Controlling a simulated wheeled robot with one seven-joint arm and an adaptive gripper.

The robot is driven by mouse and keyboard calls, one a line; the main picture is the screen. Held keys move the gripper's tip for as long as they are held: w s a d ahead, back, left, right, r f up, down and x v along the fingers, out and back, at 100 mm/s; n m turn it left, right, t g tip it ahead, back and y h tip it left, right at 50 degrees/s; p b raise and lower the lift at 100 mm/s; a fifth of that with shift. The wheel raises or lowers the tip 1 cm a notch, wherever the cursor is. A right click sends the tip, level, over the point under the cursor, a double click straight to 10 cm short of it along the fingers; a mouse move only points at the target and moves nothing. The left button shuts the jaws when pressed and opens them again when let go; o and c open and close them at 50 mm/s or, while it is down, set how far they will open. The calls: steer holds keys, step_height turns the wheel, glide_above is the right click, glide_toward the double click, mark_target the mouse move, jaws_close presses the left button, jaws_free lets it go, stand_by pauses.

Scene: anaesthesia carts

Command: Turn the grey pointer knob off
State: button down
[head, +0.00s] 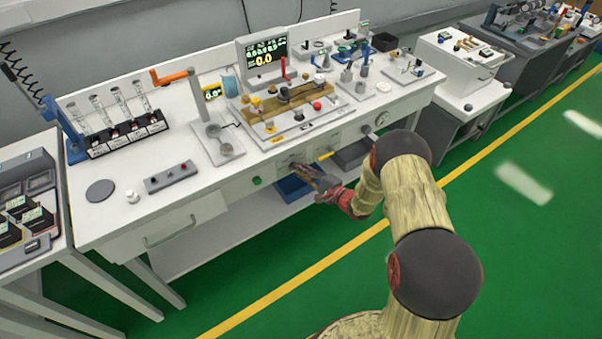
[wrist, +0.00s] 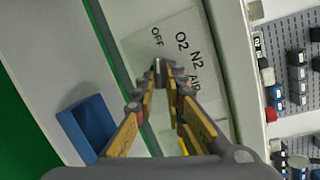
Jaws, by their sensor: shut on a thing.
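The grey pointer knob (wrist: 158,66) is on a white label plate (wrist: 215,95) on the bench's front panel. The plate reads OFF, O2, N2 and AIR around it. In the wrist view my gripper (wrist: 160,76) reaches the panel with its fingertips closed on the knob. The fingers cover most of the knob, so I cannot tell which marking its pointer faces. In the head view my gripper (head: 296,168) is at the front panel below the bench top, and the knob is hidden there.
A blue bin (head: 290,191) sits under the panel and also shows in the wrist view (wrist: 82,124). A green button (head: 257,181) is left of my gripper, and a yellow handle (head: 325,155) is to the right. The green floor in front is clear.

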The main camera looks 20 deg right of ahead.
steer(key=shift+n, duration=0.6)
steer(key=c, duration=1.9)
jaws_free()
steer(key=shift+o, duration=0.3)
steer(key=shift+s+r, duration=0.1)
steer(key=v, duration=1.1)
steer(key=shift+s+r, duration=0.2)
steer(key=shift+s, duration=0.2)
steer(key=shift+d, duration=0.15)
